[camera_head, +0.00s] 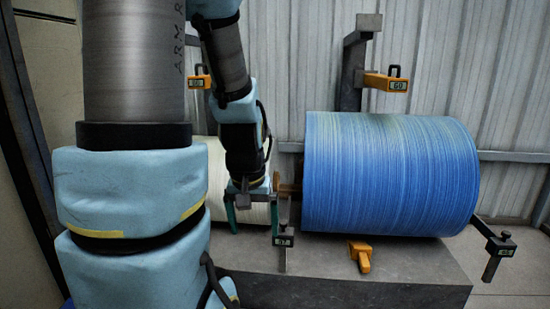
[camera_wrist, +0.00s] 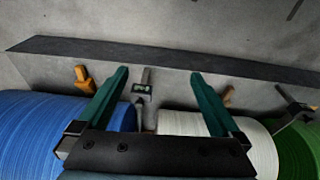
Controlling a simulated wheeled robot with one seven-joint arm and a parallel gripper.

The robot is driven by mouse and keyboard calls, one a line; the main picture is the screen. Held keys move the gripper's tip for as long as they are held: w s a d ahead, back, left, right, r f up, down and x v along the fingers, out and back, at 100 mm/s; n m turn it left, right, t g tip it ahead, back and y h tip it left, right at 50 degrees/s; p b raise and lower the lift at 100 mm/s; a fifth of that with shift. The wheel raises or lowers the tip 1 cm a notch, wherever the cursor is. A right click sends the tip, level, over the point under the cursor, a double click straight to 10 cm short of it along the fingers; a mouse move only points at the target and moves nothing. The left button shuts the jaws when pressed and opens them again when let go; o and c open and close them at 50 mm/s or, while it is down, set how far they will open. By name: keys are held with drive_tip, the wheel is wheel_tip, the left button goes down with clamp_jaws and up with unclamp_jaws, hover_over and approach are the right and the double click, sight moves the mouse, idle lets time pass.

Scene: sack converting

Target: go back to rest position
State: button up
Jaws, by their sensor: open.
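My gripper (camera_head: 252,213) hangs in front of the gap between two large rolls in the head view, and it also shows in the wrist view (camera_wrist: 158,95). Its two green fingers are wide apart with nothing between them. Below and beyond the fingers in the wrist view are a blue roll (camera_wrist: 40,130), a white roll (camera_wrist: 185,124) and a small dark clamp-like part with a green display (camera_wrist: 143,88). My arm covers much of the white roll (camera_head: 217,185) in the head view.
The blue roll (camera_head: 390,175) lies above a grey plinth (camera_head: 330,292). Orange handles numbered 60 (camera_head: 386,82) and 61 (camera_head: 200,81) are on the uprights. An orange part (camera_head: 360,256) sits on the plinth. A dark arm with a tag (camera_head: 500,245) juts out at right. A green roll (camera_wrist: 300,150) is at the wrist view's right.

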wheel_tip(320, 180, up, 39)
drive_tip(key=s+a+p, duration=0.1)
drive_tip(key=a+p, duration=0.1)
drive_tip(key=p, duration=3.6)
drive_tip(key=shift+s, duration=0.35)
